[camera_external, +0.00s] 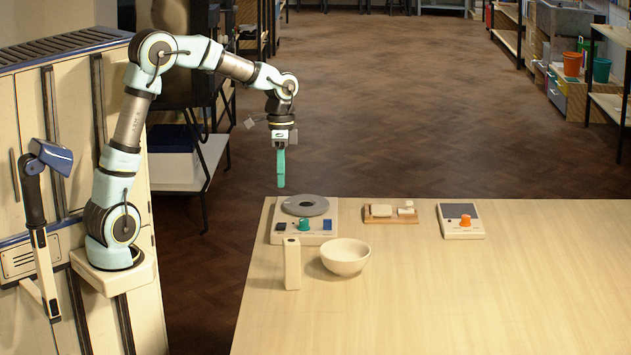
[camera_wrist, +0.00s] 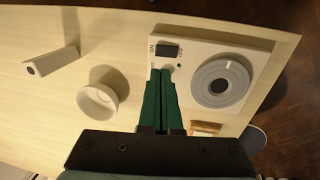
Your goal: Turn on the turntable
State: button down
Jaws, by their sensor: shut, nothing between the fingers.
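The turntable is a pale box (camera_external: 321,237) with a grey round disc (camera_external: 306,205), a green knob (camera_external: 304,225), a dark switch (camera_external: 281,227) and a blue part (camera_external: 327,225) along its front. In the wrist view its disc (camera_wrist: 222,80) is at the right, and a black rocker switch (camera_wrist: 167,50) marked ON and OFF is at the top. I cannot tell which way the rocker is set. My gripper (camera_external: 281,186) has green fingers, shut and empty, pointing down above the turntable's far left side. In the wrist view the fingers (camera_wrist: 162,72) hide the knob.
A white bowl (camera_external: 345,259) and a tall pale block (camera_external: 292,263) stand in front of the turntable. A small tray (camera_external: 391,219) with pale pieces and a device with an orange knob (camera_external: 461,230) lie to the right. The table's front right is clear.

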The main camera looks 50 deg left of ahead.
aim_at(280, 226)
jog(key=f, duration=0.3)
jog(key=f+p, duration=0.1)
jog(key=f, duration=0.2)
jog(key=s+d+f+p, duration=0.1)
jog(key=f, duration=0.2)
jog(key=shift+f, duration=0.4)
jog(key=shift+s+d+f+y+b, duration=0.15)
jog(key=shift+f+y+b, duration=0.15)
jog(key=shift+f+b, duration=0.25)
jog(key=shift+r+t, duration=0.15)
jog(key=shift+t, duration=0.25)
jog(key=shift+a, duration=0.2)
